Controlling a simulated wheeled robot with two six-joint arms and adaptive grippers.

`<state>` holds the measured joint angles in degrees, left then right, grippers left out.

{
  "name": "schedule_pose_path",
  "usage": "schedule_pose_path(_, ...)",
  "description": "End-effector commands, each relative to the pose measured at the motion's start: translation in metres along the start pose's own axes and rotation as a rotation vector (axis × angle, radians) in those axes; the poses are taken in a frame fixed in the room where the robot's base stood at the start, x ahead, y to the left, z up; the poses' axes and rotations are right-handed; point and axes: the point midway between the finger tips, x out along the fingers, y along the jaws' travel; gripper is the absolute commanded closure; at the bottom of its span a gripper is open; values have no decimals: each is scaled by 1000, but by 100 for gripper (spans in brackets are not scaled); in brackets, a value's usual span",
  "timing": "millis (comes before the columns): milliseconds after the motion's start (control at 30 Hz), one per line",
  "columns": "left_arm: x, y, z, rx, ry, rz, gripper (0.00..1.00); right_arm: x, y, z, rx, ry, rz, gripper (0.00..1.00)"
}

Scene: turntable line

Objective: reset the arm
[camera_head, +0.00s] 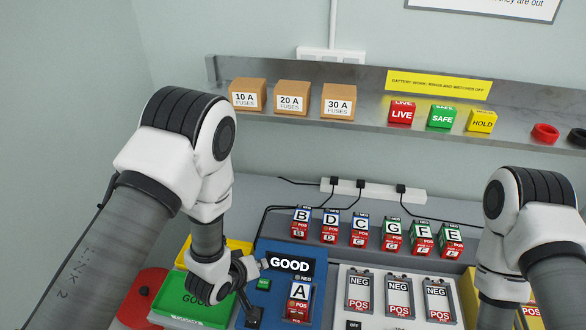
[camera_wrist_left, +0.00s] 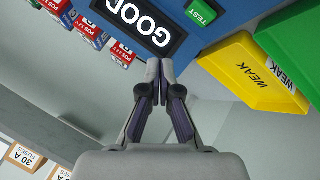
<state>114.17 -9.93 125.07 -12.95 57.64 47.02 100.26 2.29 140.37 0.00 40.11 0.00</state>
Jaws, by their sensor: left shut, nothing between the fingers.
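My left gripper (camera_head: 258,266) is by the upper left of the GOOD display on the blue tester (camera_head: 275,248). In the left wrist view its fingers (camera_wrist_left: 158,64) are together, with nothing between them. They appear near the display's edge; I cannot tell whether they touch it. My left arm (camera_head: 190,160) bends down from the left. Battery A (camera_head: 298,300) stands in the tester's bay. The green TEST button (camera_head: 263,284) is below and left of the display. My right arm (camera_head: 510,230) is at the right edge, its gripper out of frame.
A green GOOD tray (camera_head: 185,308) and yellow WEAK tray (camera_wrist_left: 243,62) lie left of the tester. Several batteries (camera_head: 360,228) stand behind. A grey unit with NEG/POS slots (camera_head: 380,280) is to the right. The shelf (camera_head: 375,117) holds fuse boxes and coloured blocks.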

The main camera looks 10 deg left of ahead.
Motion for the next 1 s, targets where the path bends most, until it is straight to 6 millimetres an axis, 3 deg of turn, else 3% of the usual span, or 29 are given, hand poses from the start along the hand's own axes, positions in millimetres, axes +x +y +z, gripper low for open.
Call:
schedule_pose_path(133,-3,-12,9,15,-21,-32,100,0,0,0,0,0,0,60)
schedule_pose_path(267,-18,-62,48,89,-123,-162,100,0,0,0,0,0,0,60)
schedule_pose_path(400,-54,-121,104,201,-307,-311,100,0,0,0,0,0,0,60)
schedule_pose_path(667,-139,-188,195,360,-687,-447,100,0,0,0,0,0,0,60)
schedule_pose_path(700,-115,-202,208,368,-681,-444,100,30,0,-1,0,2,0,60)
schedule_pose_path(800,-92,-218,223,368,-675,-442,100,63,0,1,0,-2,0,60)
schedule_pose_path(900,-77,-228,233,367,-673,-442,100,83,1,0,0,-1,0,60)
schedule_pose_path(1000,-72,-231,236,367,-672,-442,100,90,1,0,0,0,0,60)
